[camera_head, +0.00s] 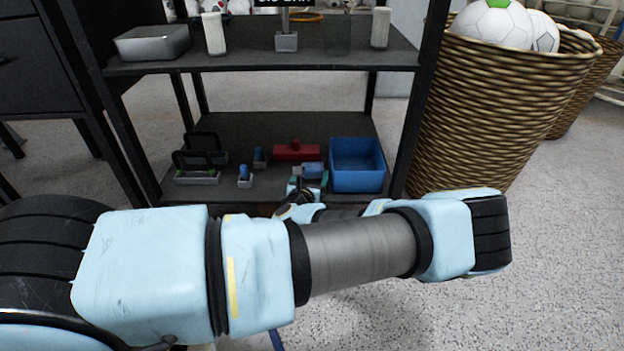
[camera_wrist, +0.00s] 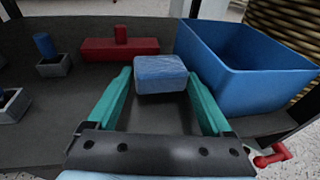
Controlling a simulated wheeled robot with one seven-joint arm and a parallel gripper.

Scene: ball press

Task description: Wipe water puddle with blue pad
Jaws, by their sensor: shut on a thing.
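The blue pad (camera_wrist: 160,68) is a small light-blue block between the teal fingertips of my gripper (camera_wrist: 160,80), at the centre of the wrist view. My gripper is shut on it. In the head view the pad (camera_head: 313,169) shows small on the lower shelf area, with my gripper (camera_head: 310,182) around it, partly hidden by my arm. I cannot tell whether the pad touches the shelf. No water puddle can be made out in either view.
The blue bin (camera_head: 358,165) stands close to the right of my gripper. A red block (camera_head: 297,152) lies behind it. Black-handled tools (camera_head: 198,165) and small blue-topped blocks (camera_head: 245,176) are to the left. The upper shelf (camera_head: 250,62) hangs above; a wicker basket (camera_head: 490,110) stands right.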

